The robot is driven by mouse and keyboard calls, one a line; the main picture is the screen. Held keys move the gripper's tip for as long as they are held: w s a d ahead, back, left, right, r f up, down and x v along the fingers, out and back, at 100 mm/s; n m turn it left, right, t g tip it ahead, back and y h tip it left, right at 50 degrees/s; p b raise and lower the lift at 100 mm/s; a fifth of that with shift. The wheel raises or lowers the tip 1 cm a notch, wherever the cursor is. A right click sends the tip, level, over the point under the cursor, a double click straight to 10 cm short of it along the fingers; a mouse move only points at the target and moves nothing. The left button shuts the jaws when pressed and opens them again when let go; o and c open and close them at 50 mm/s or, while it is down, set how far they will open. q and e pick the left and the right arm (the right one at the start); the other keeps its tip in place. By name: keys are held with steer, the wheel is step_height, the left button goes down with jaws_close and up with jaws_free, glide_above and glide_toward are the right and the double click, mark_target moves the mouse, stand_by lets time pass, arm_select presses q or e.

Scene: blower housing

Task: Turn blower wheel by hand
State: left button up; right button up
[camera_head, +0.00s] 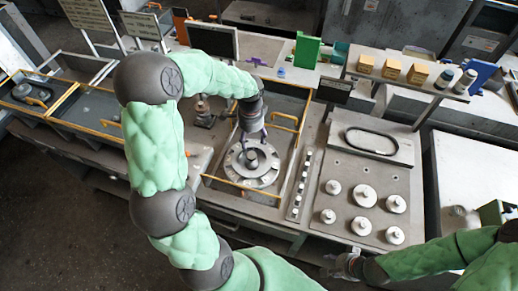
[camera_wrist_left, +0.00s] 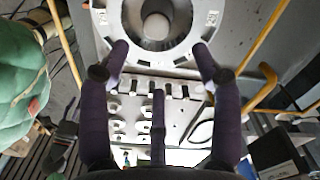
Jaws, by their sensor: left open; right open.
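The blower wheel is a round grey metal ring with a dark centre and a pale hub (camera_head: 252,157). It sits in the yellow-railed bay in the head view. In the left wrist view the blower wheel (camera_wrist_left: 110,17) fills the top, its hub in the middle. My left gripper (camera_head: 254,138) is open just above the far side of the wheel. In the wrist view its purple fingers (camera_wrist_left: 162,55) are spread near the ring's edge with nothing between them; whether they touch it I cannot tell. My right gripper (camera_head: 345,267) is open and empty at the bench's front edge.
Yellow rails (camera_head: 286,122) border the bay close to my left gripper. A panel with several white knobs (camera_head: 364,195) and a black belt loop (camera_head: 371,142) lies to the right. A dark monitor (camera_head: 213,40) and a green block (camera_head: 307,50) stand behind.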

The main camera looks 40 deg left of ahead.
mark_target(252, 155)
arm_select(q)
steer(key=f, duration=1)
steer(key=shift+s+b, duration=0.25)
steer(key=shift+b, duration=0.05)
steer(key=shift+r, duration=0.1)
jaws_close()
